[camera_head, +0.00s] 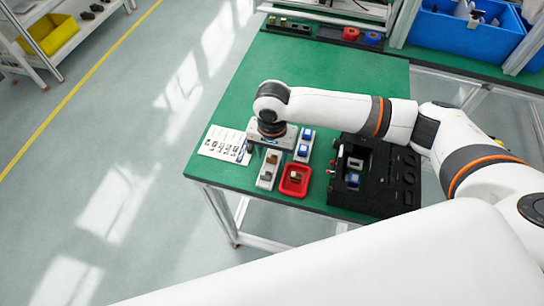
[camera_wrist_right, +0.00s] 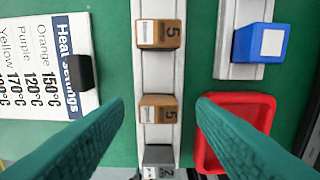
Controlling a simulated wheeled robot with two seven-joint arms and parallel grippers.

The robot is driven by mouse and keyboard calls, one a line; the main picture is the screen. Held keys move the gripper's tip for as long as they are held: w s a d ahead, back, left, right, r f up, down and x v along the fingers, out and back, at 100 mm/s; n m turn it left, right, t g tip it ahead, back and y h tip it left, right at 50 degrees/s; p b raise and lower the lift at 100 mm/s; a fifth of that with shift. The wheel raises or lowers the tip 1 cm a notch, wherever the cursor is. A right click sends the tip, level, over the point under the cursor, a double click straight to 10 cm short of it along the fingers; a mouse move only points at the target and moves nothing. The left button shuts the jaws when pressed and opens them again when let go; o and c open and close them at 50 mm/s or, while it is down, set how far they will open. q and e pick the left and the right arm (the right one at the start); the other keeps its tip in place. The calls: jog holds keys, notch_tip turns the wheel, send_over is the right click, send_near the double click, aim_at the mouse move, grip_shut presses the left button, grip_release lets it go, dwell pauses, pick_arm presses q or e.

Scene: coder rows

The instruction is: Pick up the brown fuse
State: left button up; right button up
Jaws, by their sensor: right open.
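Two brown fuses sit in a pale rail (camera_wrist_right: 156,72) in the right wrist view. One brown fuse (camera_wrist_right: 158,109), marked 5, lies between my right gripper's fingertips in the picture. The other brown fuse (camera_wrist_right: 158,34) is higher in the rail. My right gripper (camera_wrist_right: 160,104) is open, its green fingers on either side of the lower brown fuse with gaps; its height above the fuse is unclear. In the head view my right gripper (camera_head: 268,140) hangs over the rail, its fingers mostly hidden by the wrist. My left gripper is not in view.
A dark grey fuse (camera_wrist_right: 158,154) sits below in the same rail. A red tray (camera_head: 284,187) holds a small brownish item. A blue fuse (camera_wrist_right: 260,43) sits in a rail to the right. A black device (camera_head: 399,175) stands right; a heat settings card (camera_head: 219,141) lies left.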

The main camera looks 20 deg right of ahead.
jog(key=shift+w+f, duration=0.1)
jog(key=shift+f, duration=0.2)
jog(key=c, duration=1.1)
jog(key=shift+r, duration=0.1)
